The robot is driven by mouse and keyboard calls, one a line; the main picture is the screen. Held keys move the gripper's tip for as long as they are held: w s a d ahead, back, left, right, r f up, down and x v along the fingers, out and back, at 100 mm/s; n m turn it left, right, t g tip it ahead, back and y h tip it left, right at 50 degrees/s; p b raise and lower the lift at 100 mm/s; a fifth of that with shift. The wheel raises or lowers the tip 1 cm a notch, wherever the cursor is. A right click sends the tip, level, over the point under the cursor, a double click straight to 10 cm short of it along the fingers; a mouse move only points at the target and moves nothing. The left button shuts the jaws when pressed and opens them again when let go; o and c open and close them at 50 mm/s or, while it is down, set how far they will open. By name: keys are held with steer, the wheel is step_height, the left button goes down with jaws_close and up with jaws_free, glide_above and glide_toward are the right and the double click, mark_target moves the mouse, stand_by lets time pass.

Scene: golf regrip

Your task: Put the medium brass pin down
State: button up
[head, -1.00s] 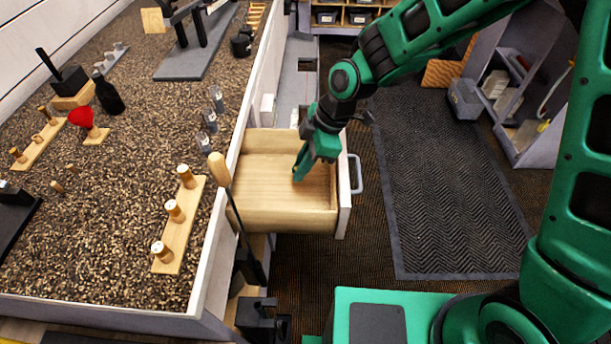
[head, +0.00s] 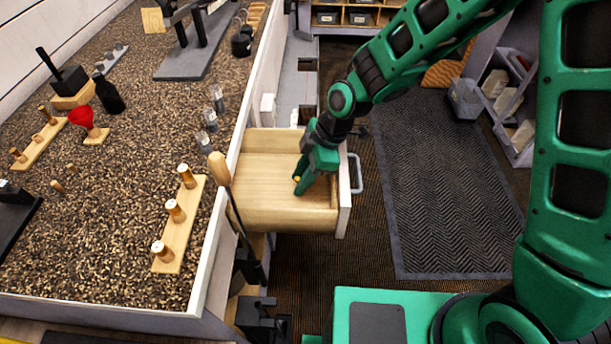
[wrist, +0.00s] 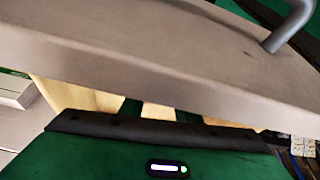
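My gripper (head: 302,184) points down into the open wooden drawer (head: 262,205), near its right side. A small golden spot, which looks like the medium brass pin (head: 296,179), shows at the left side of the fingertips. Most of it is hidden, and I cannot tell whether it is gripped or lies on the drawer floor. In the wrist view the drawer's front panel (wrist: 130,65) covers much of the picture. Two dark green fingers stand apart below it, with a pale strip between them; their tips are hidden.
The drawer handle (head: 356,173) is just right of my gripper. A wooden strip with several brass-topped pegs (head: 180,222) lies on the speckled worktop (head: 110,245) at left. A wooden-handled tool (head: 219,168) stands by the drawer's left. The drawer's left floor is bare.

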steer(key=v, duration=1.2)
steer(key=shift+r, duration=0.2)
steer(key=shift+a, duration=0.1)
steer(key=shift+s, duration=0.1)
